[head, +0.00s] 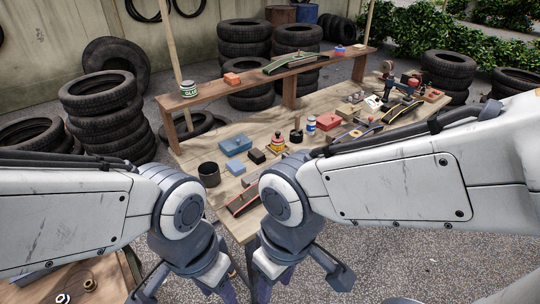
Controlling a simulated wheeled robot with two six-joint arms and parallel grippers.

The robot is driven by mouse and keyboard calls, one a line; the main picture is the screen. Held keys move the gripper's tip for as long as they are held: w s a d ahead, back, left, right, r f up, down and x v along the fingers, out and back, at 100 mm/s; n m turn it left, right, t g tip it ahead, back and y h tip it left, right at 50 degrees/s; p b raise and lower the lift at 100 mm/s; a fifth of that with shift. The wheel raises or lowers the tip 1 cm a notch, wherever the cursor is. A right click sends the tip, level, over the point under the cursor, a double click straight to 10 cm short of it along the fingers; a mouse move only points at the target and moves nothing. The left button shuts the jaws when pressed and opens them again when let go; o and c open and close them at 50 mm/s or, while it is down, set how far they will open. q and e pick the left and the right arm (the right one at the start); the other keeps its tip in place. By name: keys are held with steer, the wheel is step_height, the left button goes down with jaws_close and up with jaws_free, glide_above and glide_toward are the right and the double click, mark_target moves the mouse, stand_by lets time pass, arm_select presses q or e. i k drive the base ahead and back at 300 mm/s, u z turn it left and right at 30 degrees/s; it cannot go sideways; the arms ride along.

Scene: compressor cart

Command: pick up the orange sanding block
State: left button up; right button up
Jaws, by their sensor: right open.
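An orange block (232,78), which looks like the sanding block, lies on the raised wooden shelf (205,93) at the back left of the workbench. It sits between a green-and-white tin and a green curved tool. A redder block (328,121) lies lower down on the bench top. My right gripper (268,280) hangs low in front of the bench, open and well away from both blocks. My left gripper (214,280) hangs beside it, pointing down. The fingertips run towards the bottom edge, and the left jaw opening is not clear.
The bench top (222,180) holds a blue box (235,145), a black cup (209,174), a yellow-and-red container (277,143) and several tools at the right. The green-and-white tin (188,89) and green curved tool (290,63) flank the orange block. Tyre stacks (102,110) stand behind.

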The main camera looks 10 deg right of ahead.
mark_target(231, 79)
steer(key=z, duration=1.15)
steer(key=i, duration=1.25)
steer(key=u, duration=2.05)
